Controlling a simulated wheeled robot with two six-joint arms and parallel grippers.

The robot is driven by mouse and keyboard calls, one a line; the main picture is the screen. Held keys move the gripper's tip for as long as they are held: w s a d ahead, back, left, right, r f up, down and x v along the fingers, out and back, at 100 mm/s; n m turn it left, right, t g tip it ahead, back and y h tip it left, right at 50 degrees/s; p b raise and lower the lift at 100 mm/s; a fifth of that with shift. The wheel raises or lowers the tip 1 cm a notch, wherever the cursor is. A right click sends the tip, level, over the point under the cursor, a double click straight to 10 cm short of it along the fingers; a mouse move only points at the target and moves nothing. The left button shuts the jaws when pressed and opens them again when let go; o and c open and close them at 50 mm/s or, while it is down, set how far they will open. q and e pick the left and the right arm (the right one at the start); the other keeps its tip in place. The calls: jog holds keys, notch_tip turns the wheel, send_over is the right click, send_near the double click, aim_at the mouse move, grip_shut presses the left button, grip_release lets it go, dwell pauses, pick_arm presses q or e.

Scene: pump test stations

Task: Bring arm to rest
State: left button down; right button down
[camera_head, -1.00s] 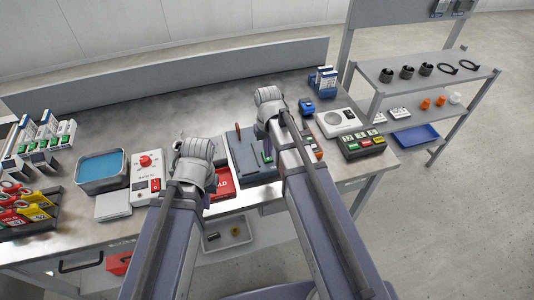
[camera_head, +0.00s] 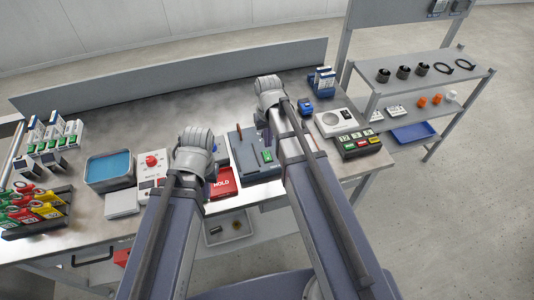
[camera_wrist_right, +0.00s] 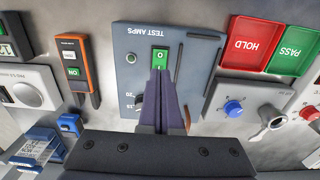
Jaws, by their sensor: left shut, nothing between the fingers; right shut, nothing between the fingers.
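My left gripper (camera_head: 196,150) is in the head view above the bench, between the white box with a red knob (camera_head: 152,165) and the red HOLD tray (camera_head: 223,181). Its fingers are hidden behind the wrist; it holds nothing visible. My right gripper (camera_head: 270,92) is further back and to the right, over the grey-blue TEST AMPS station (camera_head: 246,150). In the right wrist view the right fingers (camera_wrist_right: 160,88) are together and empty.
A blue-lined tray (camera_head: 108,170) and a rack of coloured-handled tools (camera_head: 38,210) stand to the left. A white unit with a round dial (camera_head: 338,122) and a box with green displays (camera_head: 358,145) stand to the right. A shelf (camera_head: 425,78) is beyond. The back middle bench is clear.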

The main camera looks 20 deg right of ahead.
jog(key=s+a+n+h, duration=0.1)
jog(key=s+a+n, duration=0.2)
jog(key=s+a, duration=0.7)
jog(key=s, duration=0.4)
jog(key=shift+s+a, duration=0.15)
jog(key=shift+a, duration=0.1)
dwell(0.4)
